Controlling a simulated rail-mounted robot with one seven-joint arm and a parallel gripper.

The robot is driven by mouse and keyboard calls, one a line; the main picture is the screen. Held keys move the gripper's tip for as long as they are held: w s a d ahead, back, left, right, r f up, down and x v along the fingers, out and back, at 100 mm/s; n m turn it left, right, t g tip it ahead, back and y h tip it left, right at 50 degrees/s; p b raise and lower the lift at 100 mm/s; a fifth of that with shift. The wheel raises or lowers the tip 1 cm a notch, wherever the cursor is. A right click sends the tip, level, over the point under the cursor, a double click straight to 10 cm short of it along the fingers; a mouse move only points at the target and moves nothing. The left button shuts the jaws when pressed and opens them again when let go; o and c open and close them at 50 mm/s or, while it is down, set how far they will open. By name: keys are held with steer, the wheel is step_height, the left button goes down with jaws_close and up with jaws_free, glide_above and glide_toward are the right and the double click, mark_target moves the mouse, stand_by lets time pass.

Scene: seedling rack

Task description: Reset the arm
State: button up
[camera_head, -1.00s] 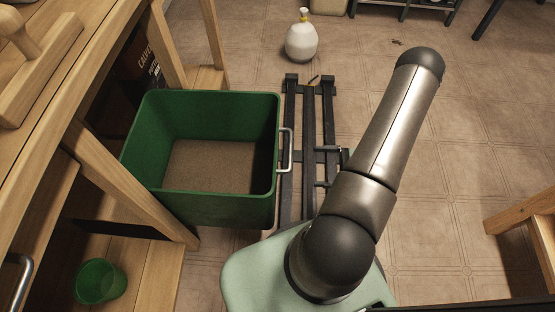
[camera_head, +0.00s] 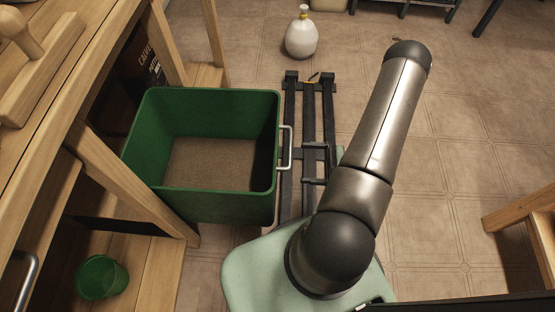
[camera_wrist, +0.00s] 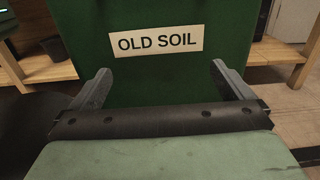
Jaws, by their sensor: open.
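My gripper (camera_wrist: 162,90) shows in the wrist view with its two fingers spread wide apart and nothing between them. It faces the side of the green bin, which bears a white label (camera_wrist: 156,41) reading "OLD SOIL". I cannot tell the exact gap between the fingers and the bin. In the head view my arm (camera_head: 385,125) extends up and slightly right from my base, and my gripper is out of view there. The green bin (camera_head: 200,205) stands left of my arm, with brown soil (camera_head: 212,163) on its bottom.
Dark rails (camera_head: 309,120) run along the floor beside the bin. A wooden bench (camera_head: 120,190) is at the left, with a green pot (camera_head: 101,277) on its lower shelf. A white sprayer (camera_head: 301,37) stands behind.

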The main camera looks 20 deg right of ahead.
steer(key=b+v, duration=0.2)
steer(key=v, duration=0.8)
steer(key=shift+s, duration=0.15)
